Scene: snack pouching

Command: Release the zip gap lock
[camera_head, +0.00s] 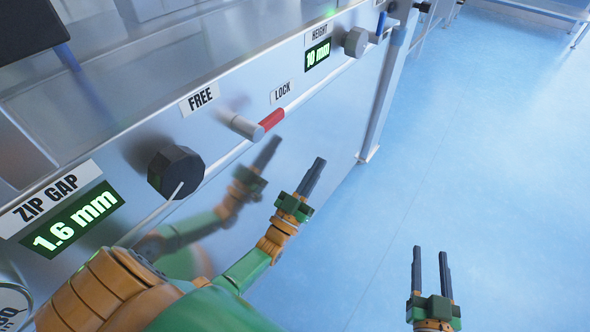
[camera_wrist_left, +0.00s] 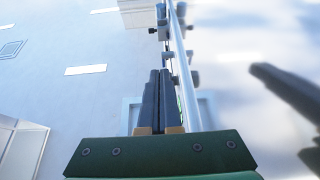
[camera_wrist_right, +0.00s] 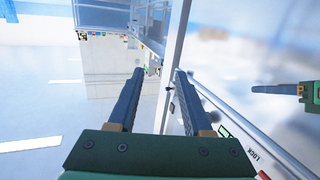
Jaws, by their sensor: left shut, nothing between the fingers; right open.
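The zip gap lock is a grey cylinder (camera_head: 245,127) on the metal panel, with a red part (camera_head: 271,119) at its right end, below the LOCK label (camera_head: 282,92). The FREE label (camera_head: 200,98) is up and left of it. A black zip gap knob (camera_head: 175,172) and a green 1.6 mm display (camera_head: 75,220) are lower left. My left gripper (camera_head: 316,163) is shut and empty, in front of the panel, right of and below the lock, apart from it. My right gripper (camera_head: 430,252) is open and empty over the floor, further right; its fingers also show in the right wrist view (camera_wrist_right: 160,72).
A height knob (camera_head: 355,42) and its 10 mm display (camera_head: 317,54) are further along the panel. A metal post (camera_head: 385,90) stands at the panel's far end. The shiny panel mirrors my left arm. The blue floor (camera_head: 480,150) at right is open.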

